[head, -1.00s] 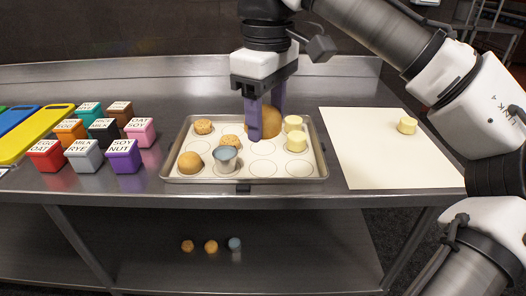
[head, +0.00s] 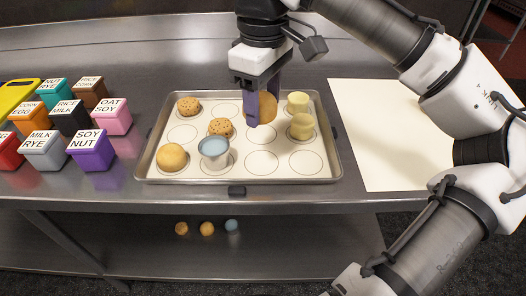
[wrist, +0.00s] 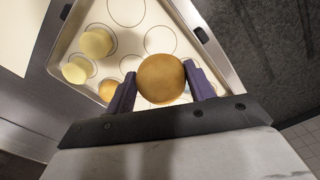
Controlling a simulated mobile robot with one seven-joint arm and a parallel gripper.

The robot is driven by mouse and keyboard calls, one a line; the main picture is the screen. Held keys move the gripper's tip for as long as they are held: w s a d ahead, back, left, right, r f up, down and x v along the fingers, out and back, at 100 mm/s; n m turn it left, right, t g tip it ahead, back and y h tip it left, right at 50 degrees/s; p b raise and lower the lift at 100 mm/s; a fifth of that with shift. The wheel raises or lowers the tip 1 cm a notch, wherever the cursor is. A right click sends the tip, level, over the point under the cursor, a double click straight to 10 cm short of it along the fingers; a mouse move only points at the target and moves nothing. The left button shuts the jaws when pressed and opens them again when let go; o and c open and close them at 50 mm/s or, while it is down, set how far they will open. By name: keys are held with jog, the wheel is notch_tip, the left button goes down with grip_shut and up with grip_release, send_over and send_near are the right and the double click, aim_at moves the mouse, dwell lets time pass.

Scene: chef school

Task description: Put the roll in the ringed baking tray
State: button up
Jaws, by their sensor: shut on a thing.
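The roll (head: 269,105), a round golden-brown ball, is between the fingers of my gripper (head: 259,112), over the back right part of the ringed baking tray (head: 334,165). In the wrist view my gripper (wrist: 160,92) is shut on the roll (wrist: 160,78), with a finger at each side. The tray (wrist: 217,52) lies below with empty rings beside the roll. The near finger hides part of the roll in the head view. I cannot tell exactly how high the roll is above the tray.
The tray also holds two yellow cylinders (head: 302,126), speckled buns (head: 220,127), a golden ball (head: 172,157) and a blue-topped cup (head: 214,153). Labelled boxes (head: 91,152) stand left, a cream sheet (head: 375,145) lies right. Several front rings are empty. Small balls (head: 207,228) show below.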

aim_at(263, 163)
notch_tip(263, 163, down, 12)
jog(key=shift+r, duration=0.1)
dwell(0.5)
jog(key=shift+f, duration=0.25)
jog(key=o, duration=1)
jog(key=shift+c, duration=0.2)
jog(key=shift+r, duration=0.1)
jog(key=shift+r, duration=0.1)
notch_tip(263, 163, up, 12)
jog(key=shift+r, duration=0.1)
